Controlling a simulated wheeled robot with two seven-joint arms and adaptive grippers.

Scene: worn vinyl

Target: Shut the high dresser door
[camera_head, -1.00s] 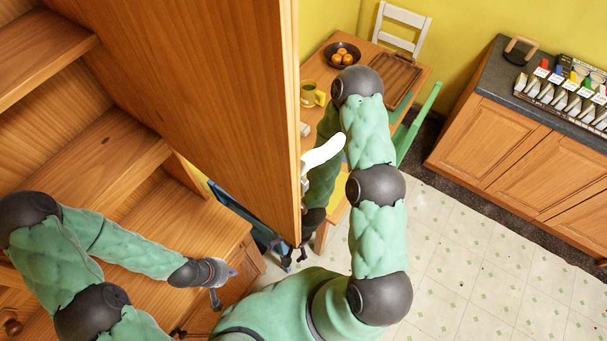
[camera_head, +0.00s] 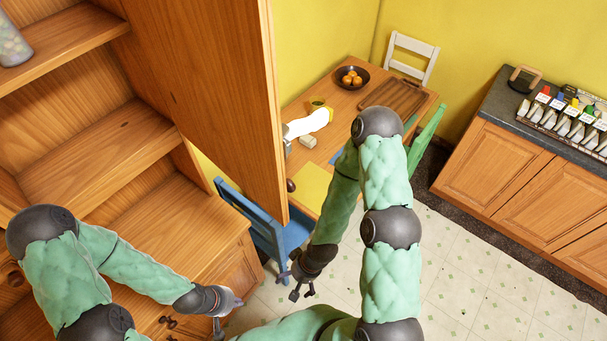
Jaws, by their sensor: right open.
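The high dresser door (camera_head: 215,80) is a tall wooden panel. It stands open, swung out from the dresser (camera_head: 95,155), whose shelves are exposed on the left. A dark round knob (camera_head: 290,186) shows just past its free edge. A white, elongated piece (camera_head: 308,124) juts out beside that edge; its attachment is unclear. My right gripper (camera_head: 299,291) is open and empty, below and just right of the door's lower corner, apart from it in the picture. My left gripper (camera_head: 229,313) is low in front of the dresser's lower part; its fingers look spread and hold nothing visible.
Behind the door stands a table (camera_head: 345,102) with a fruit bowl (camera_head: 352,78) and a tray (camera_head: 392,97). Blue (camera_head: 268,222), white (camera_head: 412,58) and green (camera_head: 428,135) chairs surround it. A counter (camera_head: 500,130) is at right. Tiled floor (camera_head: 470,265) lies open between.

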